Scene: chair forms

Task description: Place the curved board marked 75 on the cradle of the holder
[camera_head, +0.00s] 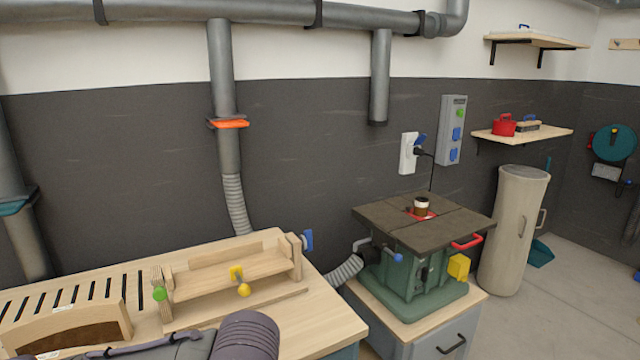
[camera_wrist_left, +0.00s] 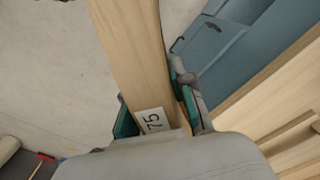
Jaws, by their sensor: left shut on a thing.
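The board marked 75 (camera_wrist_left: 132,50) is a long strip of pale wood in the left wrist view. Its white label reads 75 and lies close to my gripper's palm. My left gripper (camera_wrist_left: 156,108) is shut on the board, one green-padded finger on each side; the board's far end runs out of the top of the view. In the head view a wooden holder (camera_head: 230,272) stands on the workbench, with a green knob, a yellow knob and a blue handle. I cannot tell which part of it is the cradle. The gripped board is not clearly visible there. My right gripper is in neither view.
A curved wooden form (camera_head: 65,332) with labels is at the left of the slotted workbench (camera_head: 325,322). A green machine (camera_head: 410,262) with a dark top stands right of the bench. In the wrist view, the blue-grey cabinet (camera_wrist_left: 215,50) is beside the board; open floor (camera_wrist_left: 50,75) lies left.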

